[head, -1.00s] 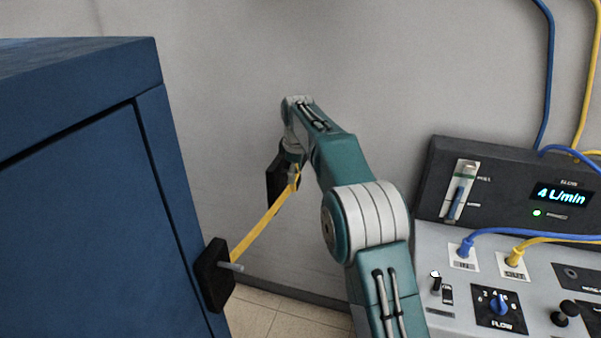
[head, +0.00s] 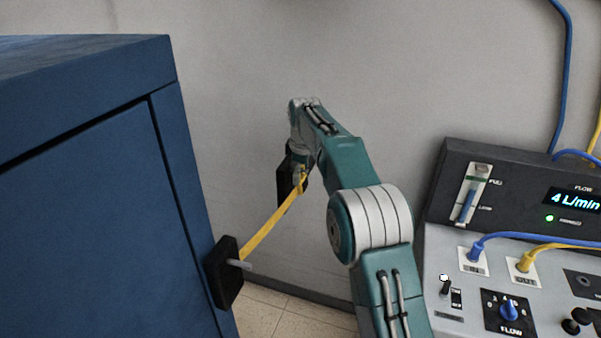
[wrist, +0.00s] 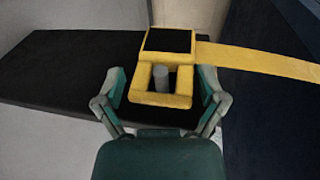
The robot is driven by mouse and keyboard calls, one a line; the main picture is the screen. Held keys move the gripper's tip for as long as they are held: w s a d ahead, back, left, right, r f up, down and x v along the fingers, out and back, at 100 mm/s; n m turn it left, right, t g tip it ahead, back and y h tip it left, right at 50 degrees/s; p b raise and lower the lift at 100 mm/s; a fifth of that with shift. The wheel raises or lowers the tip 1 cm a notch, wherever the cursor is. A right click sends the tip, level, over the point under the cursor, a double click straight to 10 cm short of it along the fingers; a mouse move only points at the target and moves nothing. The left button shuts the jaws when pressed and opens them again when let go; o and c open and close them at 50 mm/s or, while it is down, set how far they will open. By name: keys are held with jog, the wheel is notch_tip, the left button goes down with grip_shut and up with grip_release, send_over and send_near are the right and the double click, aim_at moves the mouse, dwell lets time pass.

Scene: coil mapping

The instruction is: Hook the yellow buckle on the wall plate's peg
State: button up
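The yellow buckle (wrist: 164,100) is a square frame with a black panel, on a yellow strap (head: 268,226). In the wrist view a grey peg (wrist: 158,78) shows inside the frame's opening, with the dark wall plate (wrist: 65,75) behind. How deep the peg sits in it is unclear. My gripper (wrist: 160,85) has one finger on each side of the buckle. A gap shows at the left finger; the right one is very close or touching. In the head view my gripper (head: 299,174) is at the dark wall plate (head: 286,182), and the buckle is mostly hidden.
The strap runs to a black plate with a grey pin (head: 224,272) on the blue cabinet (head: 100,200) at left. A control console (head: 490,270) with blue and yellow hoses stands at right. Bare grey wall and a strip of tiled floor lie between them.

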jog(key=shift+r, duration=0.1)
dwell(0.3)
jog(key=v, duration=1.2)
jog(key=s+d+r+m, duration=0.4)
jog(key=s+r, duration=0.2)
jog(key=s, duration=0.3)
jog(key=s+d+m+t, duration=0.2)
jog(key=s+d+m, duration=0.15)
jog(key=s, duration=0.85)
jog(key=s+d+f+m, duration=0.1)
jog(key=s+f+m, duration=0.1)
jog(key=s+f, duration=0.2)
jog(key=s+d+f+m, duration=0.1)
jog(key=s+f, duration=0.3)
jog(key=s, duration=0.6)
jog(key=s+d+f+m+t, duration=0.1)
jog(key=s+f+m, duration=0.2)
jog(key=s, duration=0.4)
jog(key=shift+s+d+f, duration=0.25)
jog(key=shift+s+f, duration=0.05)
jog(key=shift+f, duration=0.55)
